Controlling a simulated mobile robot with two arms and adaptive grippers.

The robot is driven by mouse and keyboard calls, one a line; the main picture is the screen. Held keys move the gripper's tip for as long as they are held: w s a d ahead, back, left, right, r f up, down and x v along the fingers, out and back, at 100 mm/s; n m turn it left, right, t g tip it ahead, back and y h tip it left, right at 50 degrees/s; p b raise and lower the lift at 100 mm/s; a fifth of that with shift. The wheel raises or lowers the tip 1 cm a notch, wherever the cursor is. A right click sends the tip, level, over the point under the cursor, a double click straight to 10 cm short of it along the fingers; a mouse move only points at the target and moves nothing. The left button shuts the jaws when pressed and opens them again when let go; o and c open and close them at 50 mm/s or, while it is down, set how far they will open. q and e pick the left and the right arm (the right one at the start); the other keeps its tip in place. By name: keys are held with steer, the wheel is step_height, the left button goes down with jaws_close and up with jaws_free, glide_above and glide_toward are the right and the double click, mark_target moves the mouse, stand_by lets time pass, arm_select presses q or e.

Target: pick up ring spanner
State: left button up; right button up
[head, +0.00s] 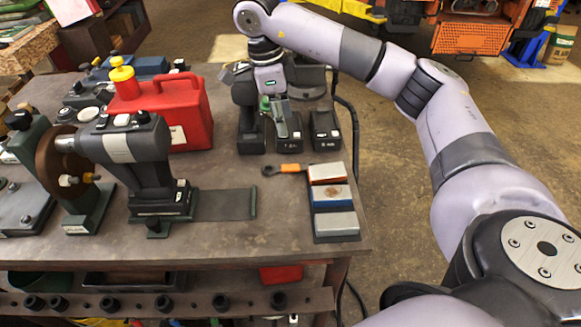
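The ring spanner (289,168) lies on the workbench, with an orange handle and a dark ring end pointing left. It is just left of the sharpening stones and in front of the black battery packs. My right arm reaches in from the right, and its gripper (277,108) points down over the battery packs, behind the spanner and apart from it. The fingers are small and partly blend with the tools behind, so their opening is unclear. My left gripper is out of view.
A tray with several sharpening stones (333,196) stands at the bench's right edge. Battery packs (325,130), a red fuel can (180,108) and a bench grinder (135,150) crowd the back and left. The front of the workbench (250,238) is clear.

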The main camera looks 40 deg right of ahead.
steer(key=p, duration=0.2)
glide_above(289, 167)
steer(key=f, duration=0.9)
steer(key=shift+a, duration=0.25)
step_height(289, 167, down, 5)
steer(key=p, duration=0.2)
steer(key=shift+w+d+r+p, duration=0.1)
steer(key=shift+d+r+p, duration=0.05)
steer(key=shift+p, duration=0.15)
steer(key=shift+f, duration=0.45)
jaws_close()
